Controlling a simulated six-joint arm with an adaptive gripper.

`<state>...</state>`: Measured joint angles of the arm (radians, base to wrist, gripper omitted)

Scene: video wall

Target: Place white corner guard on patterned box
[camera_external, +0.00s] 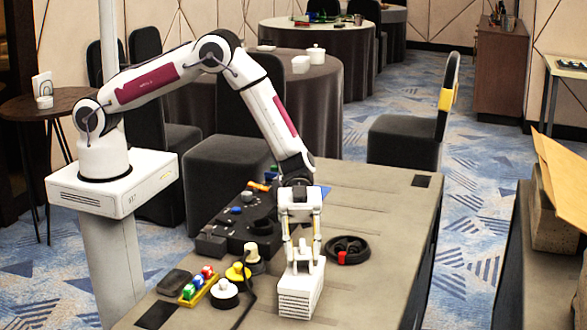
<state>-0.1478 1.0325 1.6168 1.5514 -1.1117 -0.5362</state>
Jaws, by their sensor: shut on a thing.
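My gripper (304,258) points down over the front part of the table. It is shut on a small white piece (304,249), which looks like the white corner guard. The fingers hide part of it, and its outline is hard to make out. Directly below is a white box with dark line patterning on its side (298,303), which looks like the patterned box. The fingertips are at the box's top. I cannot tell whether the white piece touches the box.
The grey table (385,237) is clear on the right. A black coiled item with a red part (348,250) lies right of the gripper. A yellow tray with coloured pieces (198,288), a white round item (224,294) and a black device (240,232) stand to the left.

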